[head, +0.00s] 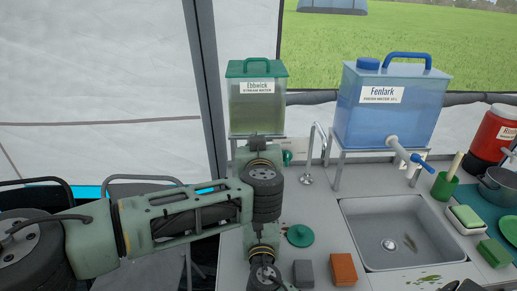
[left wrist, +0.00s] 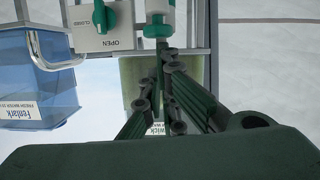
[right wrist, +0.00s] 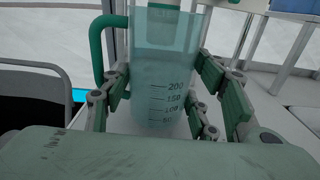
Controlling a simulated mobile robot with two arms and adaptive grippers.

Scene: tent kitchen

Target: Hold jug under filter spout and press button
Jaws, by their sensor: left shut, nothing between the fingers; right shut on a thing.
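The clear teal-tinted jug (right wrist: 168,75) stands upright in the right wrist view, with a green handle (right wrist: 97,45) on its left and scale marks. My right gripper (right wrist: 160,105) is shut on its sides. A white filter part (right wrist: 170,8) shows at the jug's top; I cannot tell the gap between them, or any water level. My left gripper (left wrist: 160,55) is shut and empty, its tips close to the white filter's green end (left wrist: 157,27); contact is unclear. A green knob (left wrist: 100,16) sits on the OPEN/CLOSED panel. In the head view, my arm hides both grippers and the jug.
The green-lidded Ebbwick tank (head: 257,105) stands on a rack behind my arm. The blue Fenlark tank (head: 388,105) stands right of it, above the sink (head: 400,237). A green lid (head: 300,236), grey block (head: 303,273) and orange block (head: 343,269) lie on the counter.

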